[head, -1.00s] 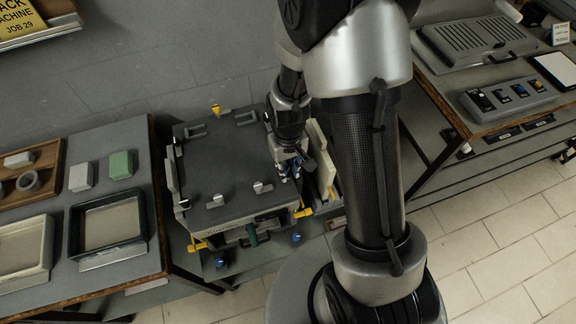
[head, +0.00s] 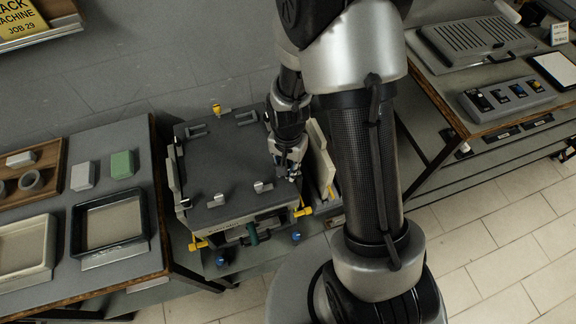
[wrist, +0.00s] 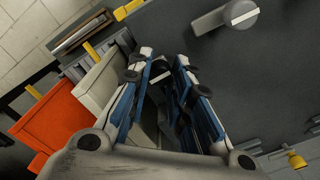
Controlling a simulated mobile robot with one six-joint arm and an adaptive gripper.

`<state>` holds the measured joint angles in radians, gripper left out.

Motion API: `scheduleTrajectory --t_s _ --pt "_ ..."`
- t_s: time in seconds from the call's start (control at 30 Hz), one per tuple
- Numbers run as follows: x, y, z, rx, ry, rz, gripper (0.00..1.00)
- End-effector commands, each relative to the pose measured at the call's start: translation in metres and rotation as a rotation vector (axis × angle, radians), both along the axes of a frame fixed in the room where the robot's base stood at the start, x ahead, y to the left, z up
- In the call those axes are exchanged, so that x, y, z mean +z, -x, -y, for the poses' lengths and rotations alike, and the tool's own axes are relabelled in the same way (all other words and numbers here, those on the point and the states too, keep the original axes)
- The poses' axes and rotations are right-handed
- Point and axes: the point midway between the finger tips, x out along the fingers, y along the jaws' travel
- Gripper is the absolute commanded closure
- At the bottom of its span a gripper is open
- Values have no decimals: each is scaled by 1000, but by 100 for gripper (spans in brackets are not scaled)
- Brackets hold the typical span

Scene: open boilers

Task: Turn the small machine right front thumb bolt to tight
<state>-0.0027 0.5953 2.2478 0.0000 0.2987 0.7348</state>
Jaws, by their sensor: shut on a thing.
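The small machine (head: 235,165) has a flat dark top and stands between the left bench and my arm. My gripper (head: 294,173) is at the right front part of its top, pointing down. In the wrist view the blue-sided fingers of my gripper (wrist: 163,66) are closed around a small pale piece, the right front thumb bolt (wrist: 160,73). The fingers hide most of it, so how far it is turned cannot be told. A round silver knob with a raised bar (wrist: 241,15) sits apart on the dark top.
Cream panels (head: 321,158) stand close along the machine's right side. In the wrist view an orange panel (wrist: 57,118) is there too. Yellow tabs (head: 304,211) stick out at the corners. Benches flank both sides, the left with a black-rimmed tray (head: 147,215).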

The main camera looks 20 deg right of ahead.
Motion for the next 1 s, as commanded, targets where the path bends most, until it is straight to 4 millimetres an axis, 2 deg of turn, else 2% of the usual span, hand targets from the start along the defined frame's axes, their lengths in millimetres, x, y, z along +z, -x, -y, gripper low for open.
scheduleTrajectory --t_s 0.23,0.7,0.73,1.0 --pt "0 0 0 -60 0 0 100" --pt "0 0 0 -70 0 0 100" --pt "0 0 0 -70 0 0 78" --pt "0 0 0 -69 0 0 60"
